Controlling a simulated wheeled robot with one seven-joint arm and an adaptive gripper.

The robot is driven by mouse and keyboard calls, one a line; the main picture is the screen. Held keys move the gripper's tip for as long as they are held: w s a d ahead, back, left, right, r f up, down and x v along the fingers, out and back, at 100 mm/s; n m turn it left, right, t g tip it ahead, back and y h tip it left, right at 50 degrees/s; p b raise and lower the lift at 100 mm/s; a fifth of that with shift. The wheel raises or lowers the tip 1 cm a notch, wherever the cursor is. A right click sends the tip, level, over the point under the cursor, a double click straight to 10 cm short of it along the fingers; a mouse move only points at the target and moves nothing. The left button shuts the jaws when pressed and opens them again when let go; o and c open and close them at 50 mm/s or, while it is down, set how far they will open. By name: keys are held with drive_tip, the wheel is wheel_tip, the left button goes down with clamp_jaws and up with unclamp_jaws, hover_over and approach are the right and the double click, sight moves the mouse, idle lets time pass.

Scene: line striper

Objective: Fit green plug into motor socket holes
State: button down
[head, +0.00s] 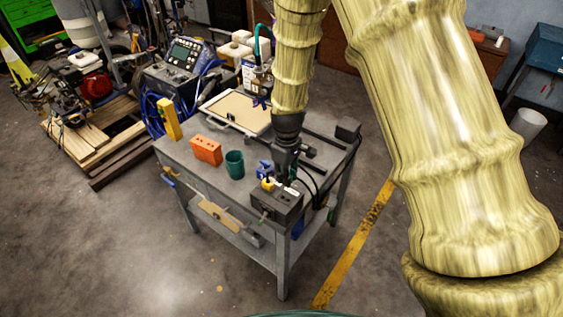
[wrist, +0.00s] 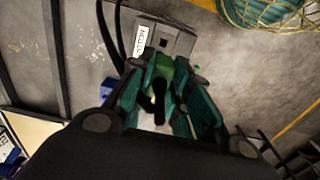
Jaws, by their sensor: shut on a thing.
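The motor box (head: 278,204), grey with a pale label and a dark square hole on its face, sits at the table's near right corner; it also shows at the top of the wrist view (wrist: 178,40). My gripper (head: 284,178) points down just behind and above the box. In the wrist view its teal fingers (wrist: 165,80) are shut on the green plug (wrist: 163,68), close to the box's holed face. A black part crosses in front of the plug. I cannot tell whether the plug touches the box. In the head view the plug is not distinguishable.
A yellow plug (head: 267,183) and a blue piece (head: 264,167) sit by the box. Cables hang at the right edge.

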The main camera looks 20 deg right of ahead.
sight(286, 199)
drive_tip(key=shift+w, duration=0.1)
drive_tip(key=shift+s+f, duration=0.1)
drive_tip(key=shift+s, duration=0.25)
drive_tip(key=shift+s+f+b, duration=0.1)
drive_tip(key=shift+f+b, duration=0.05)
drive_tip(key=shift+b, duration=0.3)
drive_tip(key=shift+w+f+b, duration=0.2)
drive_tip(key=shift+f+b, duration=0.1)
drive_tip(key=shift+f, duration=0.3)
drive_tip(key=shift+w+f+b, duration=0.2)
drive_tip(key=shift+f+b, duration=0.1)
drive_tip(key=shift+f, duration=0.3)
drive_tip(key=shift+s+f+b, duration=0.3)
drive_tip(key=shift+f+b, duration=0.35)
drive_tip(key=shift+f, duration=0.1)
drive_tip(key=shift+w+f, duration=0.15)
drive_tip(key=shift+f, duration=0.4)
drive_tip(key=shift+f+b, duration=0.6)
drive_tip(key=shift+f, duration=0.85)
idle(1.2)
